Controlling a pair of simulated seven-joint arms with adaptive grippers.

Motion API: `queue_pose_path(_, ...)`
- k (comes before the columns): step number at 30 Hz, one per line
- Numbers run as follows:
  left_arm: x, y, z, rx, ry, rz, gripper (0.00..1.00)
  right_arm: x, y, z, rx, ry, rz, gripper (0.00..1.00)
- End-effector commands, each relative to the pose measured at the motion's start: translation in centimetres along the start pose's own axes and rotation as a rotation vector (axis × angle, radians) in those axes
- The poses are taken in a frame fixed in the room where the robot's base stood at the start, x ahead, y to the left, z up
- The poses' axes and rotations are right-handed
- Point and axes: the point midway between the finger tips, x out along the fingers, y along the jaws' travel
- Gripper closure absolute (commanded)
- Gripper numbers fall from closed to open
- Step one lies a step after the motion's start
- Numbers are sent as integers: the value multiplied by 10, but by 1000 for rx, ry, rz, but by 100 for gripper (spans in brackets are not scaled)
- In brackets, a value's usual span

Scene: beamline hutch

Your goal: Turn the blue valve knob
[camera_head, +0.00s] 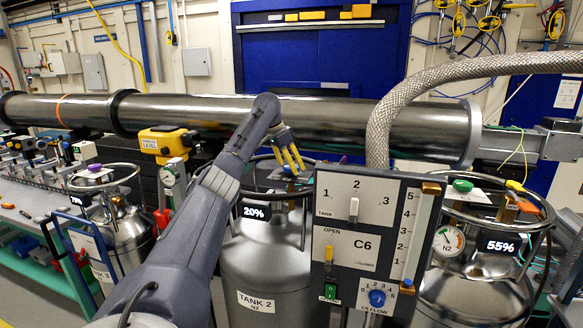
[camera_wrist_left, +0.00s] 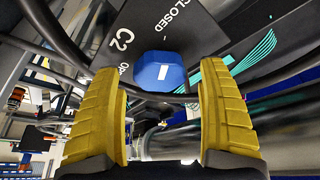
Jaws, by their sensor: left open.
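A blue faceted valve knob (camera_wrist_left: 158,72) with a white mark sits on a dark plate reading C2, CLOSED and a partly hidden OPEN. In the head view a bit of blue (camera_head: 291,170) shows at the top of TANK 2 (camera_head: 262,265), mostly hidden by my left gripper (camera_head: 292,158). In the left wrist view my left gripper (camera_wrist_left: 160,82) is open, with its yellow fingers on either side of the knob's line. The knob appears just beyond the fingertips; I cannot tell if they touch it. My right gripper is not in view.
A ring rail (camera_head: 306,215) surrounds the top of TANK 2. The C6 panel (camera_head: 365,240) stands in front, with another blue knob (camera_head: 377,298) marked flow. A thick steel pipe (camera_head: 300,118) runs behind, and a braided hose (camera_head: 378,140) rises to the right.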

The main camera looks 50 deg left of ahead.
Motion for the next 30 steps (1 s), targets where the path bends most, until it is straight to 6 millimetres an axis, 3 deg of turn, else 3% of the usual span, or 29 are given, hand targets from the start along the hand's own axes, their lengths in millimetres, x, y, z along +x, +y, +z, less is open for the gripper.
queue_pose_path(16, -88, 0, 0, 0, 2, -1, 24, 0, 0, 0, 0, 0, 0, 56)
queue_pose_path(22, -106, 0, 0, 0, 2, 0, 24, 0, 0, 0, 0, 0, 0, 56)
queue_pose_path(30, -115, 0, 0, 0, 1, 0, 24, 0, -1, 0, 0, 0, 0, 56)
